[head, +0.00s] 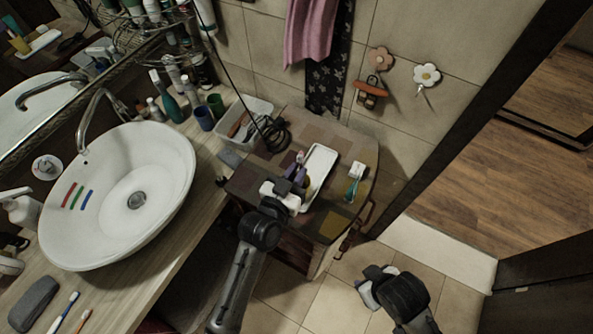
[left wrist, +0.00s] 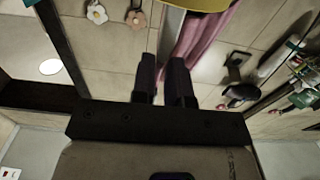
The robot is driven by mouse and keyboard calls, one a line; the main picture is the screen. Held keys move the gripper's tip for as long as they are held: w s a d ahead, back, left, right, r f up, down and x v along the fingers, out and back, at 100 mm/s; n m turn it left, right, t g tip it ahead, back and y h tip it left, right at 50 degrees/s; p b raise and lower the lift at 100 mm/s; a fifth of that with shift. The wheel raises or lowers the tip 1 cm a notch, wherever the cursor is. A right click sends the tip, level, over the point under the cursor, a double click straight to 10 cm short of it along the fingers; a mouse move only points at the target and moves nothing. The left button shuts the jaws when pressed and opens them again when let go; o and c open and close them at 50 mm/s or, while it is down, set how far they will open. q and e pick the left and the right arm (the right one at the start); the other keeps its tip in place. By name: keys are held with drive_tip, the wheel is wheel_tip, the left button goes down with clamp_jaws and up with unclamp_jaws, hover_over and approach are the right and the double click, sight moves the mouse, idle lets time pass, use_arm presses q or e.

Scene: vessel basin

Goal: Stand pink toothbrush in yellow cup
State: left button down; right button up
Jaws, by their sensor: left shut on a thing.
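My left gripper (head: 296,174) is over the cabinet top beside a white tray and is shut on a thin thing, apparently the pink toothbrush (head: 300,157). Its pale pink end shows just past the fingertips; the rest is hidden. In the left wrist view, the fingers (left wrist: 165,72) stand a narrow gap apart. A curved yellow edge (left wrist: 205,4), likely the yellow cup, shows at the top of that view, close to the fingertips. The cup is mostly hidden in the head view, and I cannot tell whether the brush is inside it. My right gripper (head: 370,289) hangs low over the floor; its jaws are unclear.
The white tray (head: 322,160) lies beside the left gripper. A small white-and-teal item (head: 354,182) stands to its right. The basin (head: 160,165) is at left. The cabinet's right edge is bare.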

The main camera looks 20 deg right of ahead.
use_arm(q)
drive_tip(key=c, duration=1.1)
unclamp_jaws()
drive_tip(key=shift+o, duration=0.2)
drive_tip(key=b+v, duration=0.1)
drive_tip(key=v, duration=1.3)
drive_tip(key=shift+b, duration=0.3)
drive_tip(key=shift+d, duration=0.15)
